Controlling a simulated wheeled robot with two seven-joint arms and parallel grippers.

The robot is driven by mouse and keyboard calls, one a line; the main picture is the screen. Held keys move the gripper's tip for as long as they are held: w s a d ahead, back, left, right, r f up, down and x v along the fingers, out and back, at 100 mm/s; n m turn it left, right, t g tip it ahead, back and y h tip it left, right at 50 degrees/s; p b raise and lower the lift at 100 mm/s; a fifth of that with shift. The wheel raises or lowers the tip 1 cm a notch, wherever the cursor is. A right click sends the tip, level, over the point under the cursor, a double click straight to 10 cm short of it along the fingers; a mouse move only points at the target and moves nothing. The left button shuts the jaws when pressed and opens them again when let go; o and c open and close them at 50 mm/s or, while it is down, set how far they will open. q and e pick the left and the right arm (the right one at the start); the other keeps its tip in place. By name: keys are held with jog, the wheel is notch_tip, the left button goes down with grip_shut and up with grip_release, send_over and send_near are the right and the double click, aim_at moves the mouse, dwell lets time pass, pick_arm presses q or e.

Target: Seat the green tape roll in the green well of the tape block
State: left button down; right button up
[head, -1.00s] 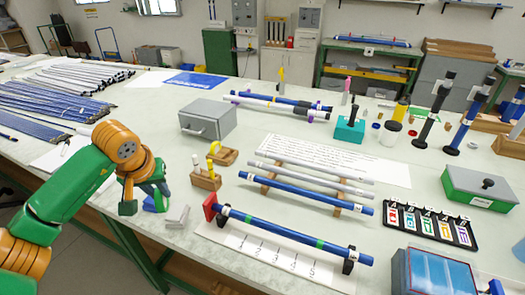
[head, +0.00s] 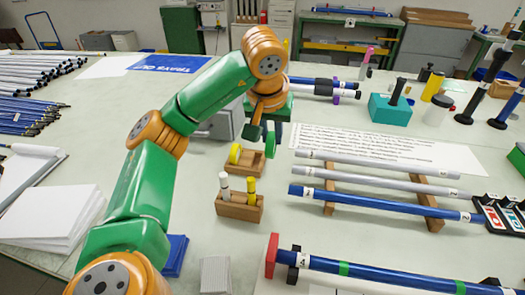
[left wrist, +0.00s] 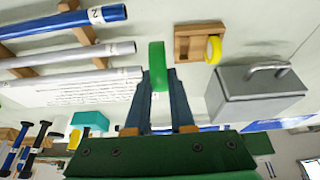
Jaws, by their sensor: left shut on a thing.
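My left gripper (head: 262,128) is shut on the green tape roll (left wrist: 157,66), which stands on edge between its fingertips in the left wrist view. The yellow tape roll (head: 235,154) sits upright in the left part of the block; the right part looks empty. The block also shows in the left wrist view (left wrist: 184,45), apart from the held roll. The colour marking of the wells cannot be made out. My right gripper is not in view.
A wooden holder (head: 240,208) with a white and a yellow marker stands in front of the block. A grey box (head: 222,124) stands behind it, partly hidden by my arm. Rods on a wooden rack (head: 428,208) lie to the right.

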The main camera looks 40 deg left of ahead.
pick_arm(q)
jog(key=w+a+f, duration=0.1)
jog(key=a+f, duration=0.1)
jog(key=w+a+f, duration=0.1)
jog(key=a+f, duration=0.2)
jog(key=w+a+f, duration=0.1)
jog(key=a+f, duration=0.1)
jog(key=a, duration=0.1)
jog(key=shift+w+f, duration=0.2)
jog(key=shift+w, duration=0.1)
jog(key=f, duration=0.3)
jog(key=shift+w+a+f, duration=0.15)
jog(key=shift+a, duration=0.1)
jog(key=shift+f, duration=0.25)
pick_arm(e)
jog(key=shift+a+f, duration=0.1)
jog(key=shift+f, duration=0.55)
pick_arm(q)
jog(key=shift+f, duration=0.15)
jog(key=c, duration=0.8)
grip_release()
jog(key=shift+o, duration=0.2)
